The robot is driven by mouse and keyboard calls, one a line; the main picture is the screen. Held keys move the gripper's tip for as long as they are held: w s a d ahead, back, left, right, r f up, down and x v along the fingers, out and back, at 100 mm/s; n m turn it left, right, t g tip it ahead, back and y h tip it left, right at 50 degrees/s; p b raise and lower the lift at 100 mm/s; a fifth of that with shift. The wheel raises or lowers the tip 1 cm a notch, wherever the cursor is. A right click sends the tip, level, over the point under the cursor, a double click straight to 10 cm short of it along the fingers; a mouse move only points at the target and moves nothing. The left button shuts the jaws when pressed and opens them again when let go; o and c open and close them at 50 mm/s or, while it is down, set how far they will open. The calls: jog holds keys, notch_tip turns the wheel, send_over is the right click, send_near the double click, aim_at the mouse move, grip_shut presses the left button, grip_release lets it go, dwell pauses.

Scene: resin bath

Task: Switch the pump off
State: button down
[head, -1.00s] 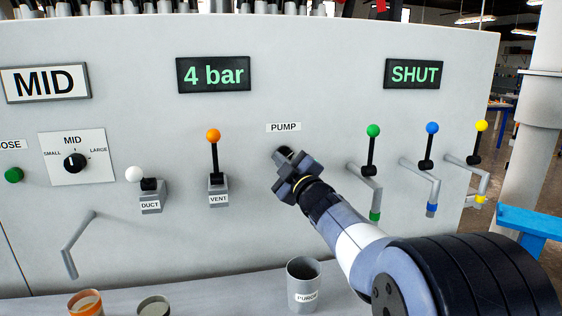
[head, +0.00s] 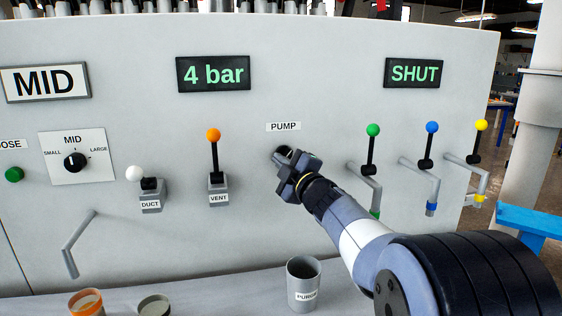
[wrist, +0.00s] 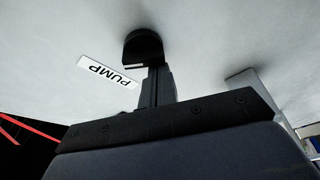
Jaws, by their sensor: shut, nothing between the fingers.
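The PUMP label (head: 283,127) is on the grey panel, and a dark round pump control (head: 281,153) sits just below it, mostly hidden by my gripper in the head view. In the wrist view the black control (wrist: 142,46) stands out from the panel beside the PUMP label (wrist: 107,72). My gripper (head: 287,162) is shut and empty, with its fingertips (wrist: 157,70) right at the control. I cannot tell whether they touch it or which way it is set.
An orange-knobbed VENT lever (head: 214,155) and white-knobbed DUCT lever (head: 140,180) are left. Green (head: 373,131), blue (head: 432,128) and yellow (head: 481,126) levers with spouts are right. A PURGE cup (head: 303,285) stands below. Displays read 4 bar (head: 214,74) and SHUT (head: 414,73).

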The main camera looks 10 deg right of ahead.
jog(key=shift+d+f+n+g+p, duration=0.1)
jog(key=shift+n+g+p, duration=0.15)
jog(key=shift+n, duration=0.5)
jog(key=shift+f+n+g+p, duration=0.15)
jog(key=shift+n+g, duration=0.15)
jog(key=shift+n, duration=0.4)
jog(key=shift+d+f+n+g+p, duration=0.1)
jog(key=shift+n+g+p, duration=0.15)
jog(key=shift+n, duration=0.5)
dwell(2.0)
jog(key=shift+a, duration=0.1)
jog(key=shift+a+r, duration=0.1)
jog(key=shift+a, duration=0.1)
jog(key=s+b, duration=0.1)
jog(key=s, duration=0.8)
jog(key=shift+s, duration=0.2)
jog(key=shift+a, duration=0.1)
jog(key=x, duration=0.6)
jog(key=shift+w+r, duration=0.2)
jog(key=shift+w, duration=0.15)
jog(key=shift+a, duration=0.1)
